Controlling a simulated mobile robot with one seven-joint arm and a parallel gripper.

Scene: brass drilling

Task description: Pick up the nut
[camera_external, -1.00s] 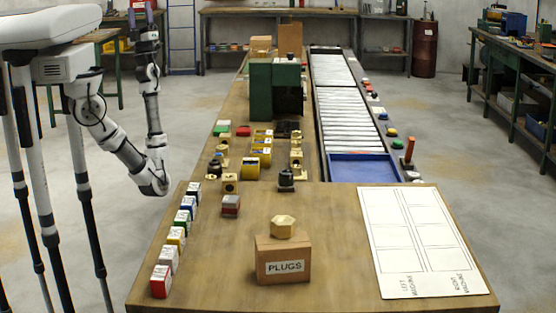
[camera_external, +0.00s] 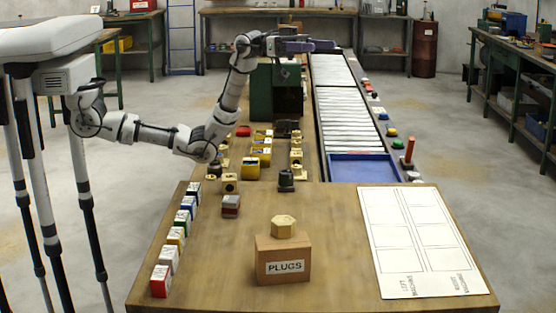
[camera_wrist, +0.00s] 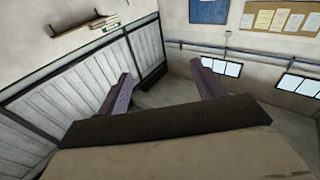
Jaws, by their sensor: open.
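The nut (camera_external: 284,226) is a brass-coloured hexagonal piece. It rests on top of the brown box labelled PLUGS (camera_external: 283,261), near the front of the wooden table in the external view. My gripper (camera_external: 322,46) is at the far end of the raised arm, above and behind the green machine, far from the nut. Its purple fingers point to the right. In the wrist view my gripper (camera_wrist: 160,88) shows two fingers spread apart with nothing between them. The nut is not in the wrist view, which shows walls and a shelf.
A row of coloured boxes (camera_external: 181,236) lines the table's left edge. A white sheet (camera_external: 424,240) lies at the right. The green machine (camera_external: 272,88), several brass parts and the roller conveyor (camera_external: 345,118) with a blue tray (camera_external: 362,168) stand behind. The table between box and sheet is clear.

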